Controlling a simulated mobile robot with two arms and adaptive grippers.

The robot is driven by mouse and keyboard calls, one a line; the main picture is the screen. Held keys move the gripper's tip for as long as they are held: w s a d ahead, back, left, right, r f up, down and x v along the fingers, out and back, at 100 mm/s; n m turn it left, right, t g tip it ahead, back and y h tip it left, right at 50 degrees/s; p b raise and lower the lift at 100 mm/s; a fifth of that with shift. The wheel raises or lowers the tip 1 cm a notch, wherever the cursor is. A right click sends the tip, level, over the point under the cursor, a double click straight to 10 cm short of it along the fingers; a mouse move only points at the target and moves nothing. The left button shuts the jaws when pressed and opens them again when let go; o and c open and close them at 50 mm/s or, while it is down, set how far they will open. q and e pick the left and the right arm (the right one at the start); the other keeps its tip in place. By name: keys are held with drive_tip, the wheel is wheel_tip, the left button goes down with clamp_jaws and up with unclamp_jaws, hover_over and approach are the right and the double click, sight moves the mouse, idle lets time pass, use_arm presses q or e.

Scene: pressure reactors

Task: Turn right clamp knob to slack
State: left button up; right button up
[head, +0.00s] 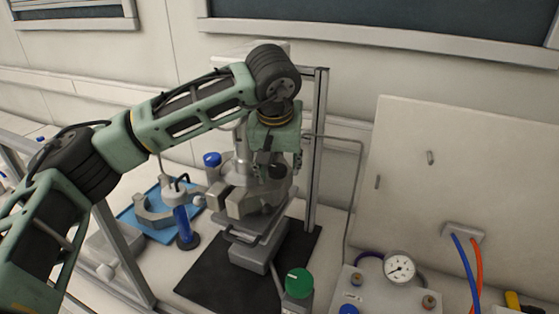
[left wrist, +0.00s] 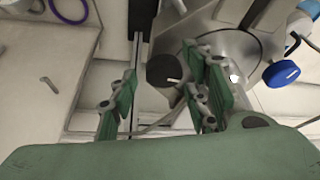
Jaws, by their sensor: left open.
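My left gripper (left wrist: 162,82) is open, with one green finger on each side of the knob in that view. The right-hand fingers look close to the knob; I cannot tell if they touch it. In the head view my left gripper (head: 276,150) points down at the right side of the reactor (head: 240,200) and hides part of it. My right gripper is not in view.
A blue knob (head: 212,159) is at the reactor's left; a blue one also shows in the left wrist view (left wrist: 281,73). A metal post (head: 316,150) stands close to my gripper's right. A gauge (head: 399,267) and green knob (head: 299,283) are in front. A blue tray (head: 130,220) lies left.

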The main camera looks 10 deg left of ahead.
use_arm(q)
drive_tip(key=shift+f, duration=0.25)
drive_tip(key=c, duration=1)
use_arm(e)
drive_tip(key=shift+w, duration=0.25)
